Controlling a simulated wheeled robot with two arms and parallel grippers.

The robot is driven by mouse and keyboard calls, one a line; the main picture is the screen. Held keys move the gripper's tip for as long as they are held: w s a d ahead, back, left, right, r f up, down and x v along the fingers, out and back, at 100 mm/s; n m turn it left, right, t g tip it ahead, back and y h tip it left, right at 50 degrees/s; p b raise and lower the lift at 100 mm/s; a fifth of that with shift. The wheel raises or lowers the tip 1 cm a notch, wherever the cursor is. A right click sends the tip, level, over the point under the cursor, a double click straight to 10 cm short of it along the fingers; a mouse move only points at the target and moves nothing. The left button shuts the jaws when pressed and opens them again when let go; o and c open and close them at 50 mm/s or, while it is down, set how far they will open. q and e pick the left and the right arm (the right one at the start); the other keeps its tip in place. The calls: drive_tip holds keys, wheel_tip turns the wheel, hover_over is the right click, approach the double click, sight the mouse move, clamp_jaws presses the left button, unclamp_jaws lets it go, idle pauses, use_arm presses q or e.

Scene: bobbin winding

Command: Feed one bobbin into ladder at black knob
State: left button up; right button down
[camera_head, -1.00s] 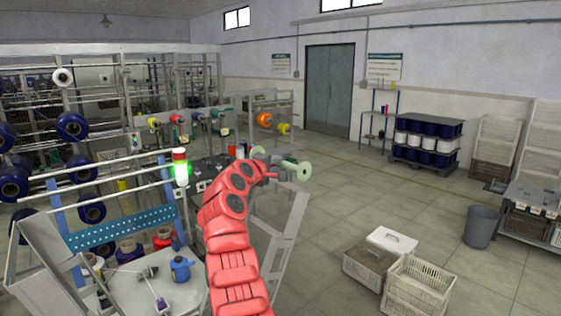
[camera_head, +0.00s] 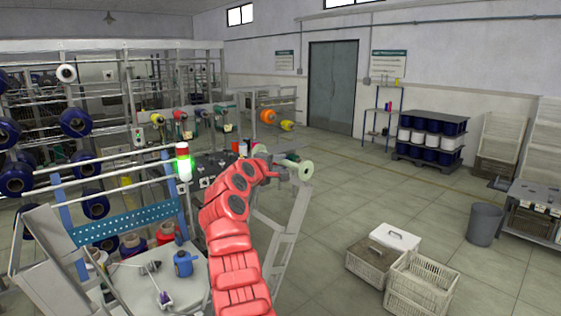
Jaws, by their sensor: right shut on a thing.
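My right arm reaches up from the bottom middle, and my right gripper (camera_head: 283,168) is at its end, small and partly hidden by the red wrist. It is shut on a bobbin with a pale greenish flange (camera_head: 305,170) and some dark green beside it. The bobbin is held up off the floor. A grey slanted ladder-like frame (camera_head: 297,226) stands just below and behind the bobbin. I cannot tell whether the two touch. I cannot make out a black knob there. My left gripper is not in view.
A worktable (camera_head: 150,285) with a blue can (camera_head: 183,263) is at lower left. A lit signal lamp (camera_head: 183,162) stands beside my arm. White crates (camera_head: 420,285) and a grey bin (camera_head: 484,225) are on the right. The floor between is open.

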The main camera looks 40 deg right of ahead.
drive_tip(key=shift+s+a+f+b, duration=0.1)
drive_tip(key=shift+a+f+b, duration=0.2)
drive_tip(key=shift+f, duration=0.35)
drive_tip(key=shift+w+a+f+b, duration=0.1)
drive_tip(key=shift+a+f+b, duration=0.15)
drive_tip(key=shift+f, duration=0.45)
drive_tip(key=shift+s+a+f+b, duration=0.1)
drive_tip(key=shift+a+f+b, duration=0.15)
drive_tip(key=shift+f, duration=0.4)
drive_tip(key=shift+a+f, duration=0.1)
drive_tip(key=shift+a+f+b, duration=0.3)
drive_tip(key=shift+a+f, duration=0.1)
drive_tip(key=shift+f, duration=0.45)
drive_tip(key=shift+a+f+b, duration=0.35)
drive_tip(key=shift+a+f, duration=0.05)
drive_tip(key=shift+f, duration=0.5)
drive_tip(key=shift+a+f+b, duration=0.3)
drive_tip(key=shift+a+f, duration=0.1)
drive_tip(key=shift+f, duration=0.45)
drive_tip(key=shift+f, duration=0.1)
drive_tip(key=shift+s+a+f+b, duration=0.1)
drive_tip(key=shift+a+f+b, duration=0.3)
drive_tip(key=shift+f, duration=0.45)
drive_tip(key=shift+a+f+b, duration=0.35)
drive_tip(key=shift+a+f, duration=0.05)
drive_tip(key=shift+f, duration=0.5)
drive_tip(key=shift+s+a+f+b, duration=0.1)
drive_tip(key=shift+a+f+b, duration=0.3)
drive_tip(key=shift+f, duration=0.45)
drive_tip(key=shift+f, duration=0.1)
